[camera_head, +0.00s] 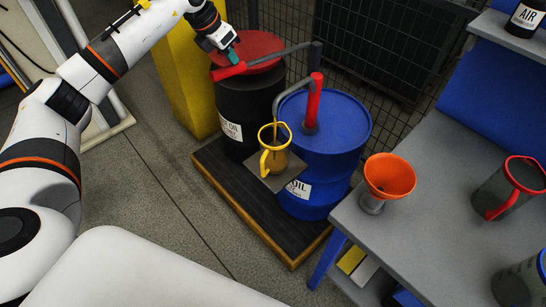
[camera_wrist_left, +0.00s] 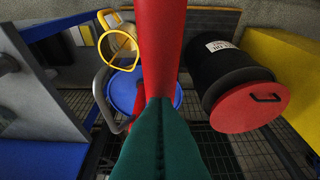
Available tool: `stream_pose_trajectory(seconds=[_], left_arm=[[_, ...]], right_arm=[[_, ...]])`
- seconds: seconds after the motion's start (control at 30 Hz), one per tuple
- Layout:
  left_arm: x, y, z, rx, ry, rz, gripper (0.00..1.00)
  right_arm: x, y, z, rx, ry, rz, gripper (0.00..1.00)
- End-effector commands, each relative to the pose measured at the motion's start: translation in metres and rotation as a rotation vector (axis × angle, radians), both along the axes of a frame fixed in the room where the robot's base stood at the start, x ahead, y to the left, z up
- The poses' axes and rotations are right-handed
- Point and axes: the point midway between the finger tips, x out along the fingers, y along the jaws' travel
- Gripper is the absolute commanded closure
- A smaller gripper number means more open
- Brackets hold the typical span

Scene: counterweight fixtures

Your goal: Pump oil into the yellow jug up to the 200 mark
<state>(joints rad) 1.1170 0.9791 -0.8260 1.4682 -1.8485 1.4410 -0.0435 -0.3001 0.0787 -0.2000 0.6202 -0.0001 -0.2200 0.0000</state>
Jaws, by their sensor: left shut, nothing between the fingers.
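The yellow jug (camera_head: 275,160) stands upright on a small grey plate (camera_head: 297,187) in front of the blue oil drum (camera_head: 345,125). Brownish-amber shows inside it, but its marks are too small to read. The red pump (camera_head: 313,102) rises from the drum. Its spout (camera_head: 281,101) curves down into the jug's mouth. The pump's grey lever ends in a red grip (camera_head: 229,72). My left gripper (camera_head: 233,57), with teal fingers, is shut and empty right at that grip; I cannot tell whether they touch. The jug also shows in the left wrist view (camera_wrist_left: 118,46). My right gripper is out of view.
A black drum (camera_head: 246,105) with a red lid (camera_head: 262,47) stands beside the blue one on a dark wood-edged platform (camera_head: 222,177). A yellow post (camera_head: 188,85) is behind. The grey bench (camera_head: 425,200) at right holds an orange funnel (camera_head: 390,176) and a red-handled jug (camera_head: 505,190).

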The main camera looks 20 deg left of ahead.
Motion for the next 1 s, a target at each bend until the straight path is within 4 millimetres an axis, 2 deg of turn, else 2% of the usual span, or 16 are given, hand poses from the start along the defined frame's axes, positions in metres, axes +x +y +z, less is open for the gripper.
stream_pose_trajectory(seconds=[0.9, 1.0], left_arm=[[0.000, 0.000, -0.049, 0.000, 0.003, 0.000, 1.00], [0.000, 0.000, -0.045, 0.001, 0.002, 0.000, 1.00]], right_arm=[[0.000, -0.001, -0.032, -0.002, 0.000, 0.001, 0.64], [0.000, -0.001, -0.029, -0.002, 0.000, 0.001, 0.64]])
